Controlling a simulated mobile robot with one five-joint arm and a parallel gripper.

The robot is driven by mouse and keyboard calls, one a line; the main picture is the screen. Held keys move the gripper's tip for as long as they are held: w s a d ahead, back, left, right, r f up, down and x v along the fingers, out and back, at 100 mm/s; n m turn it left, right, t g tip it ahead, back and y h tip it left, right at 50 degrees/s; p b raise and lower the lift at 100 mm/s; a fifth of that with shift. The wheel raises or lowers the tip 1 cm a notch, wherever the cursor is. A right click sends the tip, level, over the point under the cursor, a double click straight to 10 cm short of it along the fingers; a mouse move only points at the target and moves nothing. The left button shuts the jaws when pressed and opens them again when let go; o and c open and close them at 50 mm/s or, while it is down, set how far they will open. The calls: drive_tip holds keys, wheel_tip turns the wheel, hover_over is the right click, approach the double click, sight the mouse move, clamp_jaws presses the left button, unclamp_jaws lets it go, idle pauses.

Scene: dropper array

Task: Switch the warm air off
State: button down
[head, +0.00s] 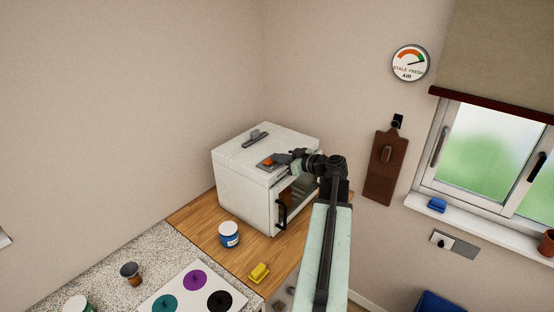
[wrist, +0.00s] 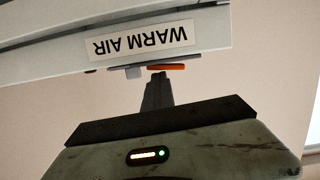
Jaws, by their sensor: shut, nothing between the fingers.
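The white warm air cabinet (head: 240,185) stands on the wooden worktop. Its orange switch (head: 267,161) sits on a dark plate on the cabinet's top front edge. The orange part of the switch (wrist: 166,67) shows in the wrist view beside a grey block, close to the upside-down WARM AIR label (wrist: 142,41). My gripper (head: 281,158) is shut and empty, its tip right by the switch at the cabinet's top edge. In the wrist view my gripper's fingertips (wrist: 157,77) lie just below the orange part; I cannot tell whether they touch it.
A dark handle (head: 281,212) is on the cabinet's front. A blue-labelled jar (head: 229,235) and a yellow block (head: 259,272) stand in front of the cabinet. An air gauge (head: 411,63) and a brown wall board (head: 385,170) hang at right, near the window (head: 490,150).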

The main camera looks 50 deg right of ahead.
drive_tip(key=shift+w+r+p, duration=0.1)
drive_tip(key=shift+r+p, duration=0.3)
drive_tip(key=shift+p, duration=0.05)
wheel_tip(320, 180, up, 4)
drive_tip(key=p, duration=0.3)
drive_tip(key=shift+d+f+p, duration=0.1)
drive_tip(key=shift+f+p, duration=0.05)
drive_tip(key=shift+p, duration=0.15)
drive_tip(key=p+v, duration=0.2)
drive_tip(key=v, duration=0.8)
drive_tip(key=shift+d+f, duration=0.25)
drive_tip(key=shift+d, duration=0.1)
